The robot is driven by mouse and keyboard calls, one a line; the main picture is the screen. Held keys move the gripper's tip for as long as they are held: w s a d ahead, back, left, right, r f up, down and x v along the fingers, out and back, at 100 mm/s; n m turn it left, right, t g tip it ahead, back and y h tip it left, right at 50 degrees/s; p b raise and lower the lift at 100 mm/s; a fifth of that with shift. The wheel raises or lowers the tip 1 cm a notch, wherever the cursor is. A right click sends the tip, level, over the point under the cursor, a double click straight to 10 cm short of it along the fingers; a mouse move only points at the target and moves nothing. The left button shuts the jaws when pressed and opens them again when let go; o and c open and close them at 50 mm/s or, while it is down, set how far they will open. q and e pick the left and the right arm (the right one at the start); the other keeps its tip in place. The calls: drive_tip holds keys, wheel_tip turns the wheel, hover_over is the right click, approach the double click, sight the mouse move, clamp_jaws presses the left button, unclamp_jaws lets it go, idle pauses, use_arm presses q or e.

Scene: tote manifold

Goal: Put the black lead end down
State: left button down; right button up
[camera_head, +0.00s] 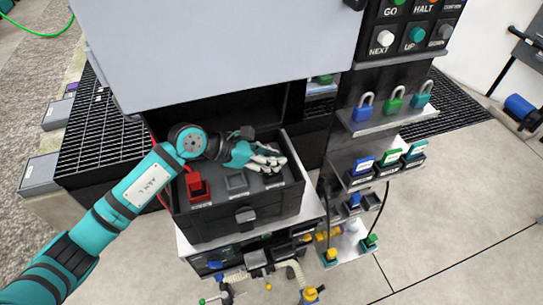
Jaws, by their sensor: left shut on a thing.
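My left gripper (268,161) reaches in from the left over the open black drawer (247,215). Its pale fingers are shut above the right part of the drawer's inside. The black lead end between them is too small and dark to make out against the black drawer. I cannot tell whether it touches the drawer. A red block (198,188) stands in the left of the drawer with a red lead by it. An empty-looking grey holder (236,183) sits in the middle. My right gripper is not in view.
A large grey panel (220,50) hangs above the drawer. To the right, a shelf holds blue, green and teal padlocks (394,102), with a rack of coloured tags (388,163) below. A button panel (412,30) is at top right. Several hoses and fittings (258,273) lie below the drawer.

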use_arm(q)
drive_tip(key=c, duration=1.3)
unclamp_jaws()
drive_tip(key=shift+o, duration=0.9)
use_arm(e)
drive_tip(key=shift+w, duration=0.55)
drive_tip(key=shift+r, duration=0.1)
use_arm(q)
drive_tip(key=b+v, duration=0.2)
drive_tip(key=v, duration=0.5)
drive_tip(key=shift+a+r, duration=0.15)
drive_tip(key=shift+r, duration=0.15)
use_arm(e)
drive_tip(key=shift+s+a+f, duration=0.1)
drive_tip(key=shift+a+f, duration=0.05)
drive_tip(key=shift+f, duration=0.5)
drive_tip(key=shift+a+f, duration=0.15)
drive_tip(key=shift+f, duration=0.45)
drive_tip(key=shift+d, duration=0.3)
use_arm(q)
drive_tip(key=shift+s, duration=0.1)
